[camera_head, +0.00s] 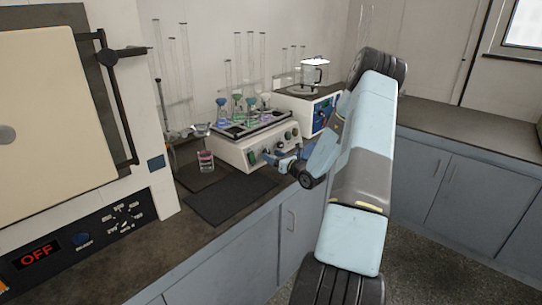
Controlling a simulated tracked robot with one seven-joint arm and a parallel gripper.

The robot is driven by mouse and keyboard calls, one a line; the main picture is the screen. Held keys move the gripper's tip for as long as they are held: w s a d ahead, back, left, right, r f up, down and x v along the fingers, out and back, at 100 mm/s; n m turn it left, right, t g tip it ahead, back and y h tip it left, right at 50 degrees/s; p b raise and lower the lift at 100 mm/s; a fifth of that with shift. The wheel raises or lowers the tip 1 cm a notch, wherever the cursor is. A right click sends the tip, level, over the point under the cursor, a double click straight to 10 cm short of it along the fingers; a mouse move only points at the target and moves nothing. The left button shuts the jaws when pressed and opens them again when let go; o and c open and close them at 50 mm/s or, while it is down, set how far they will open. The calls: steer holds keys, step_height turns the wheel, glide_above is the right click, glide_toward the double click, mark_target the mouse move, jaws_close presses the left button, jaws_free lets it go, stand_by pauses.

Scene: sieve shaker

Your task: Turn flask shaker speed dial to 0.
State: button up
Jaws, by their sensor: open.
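The flask shaker (231,150) is a cream box on the counter in the middle, with a dark top rack (249,128) that bears several flasks with coloured liquid (237,105). Its front panel has small dark round knobs (288,135) toward its right end. My gripper (268,156) is open and points at this front panel, very close to its middle. Whether the fingers touch a dial cannot be told. The gripper covers part of the panel, and the speed dial's setting is too small to read.
A white and blue device (318,115) with a glass vessel (312,74) stands right of the shaker. A beaker (206,161) and a dark mat (231,194) lie left and in front. A large oven (60,120) with an OFF display fills the left. Tall glass cylinders (180,60) stand behind.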

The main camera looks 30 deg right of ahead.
steer(key=shift+x, duration=1.1)
steer(key=shift+c, duration=0.2)
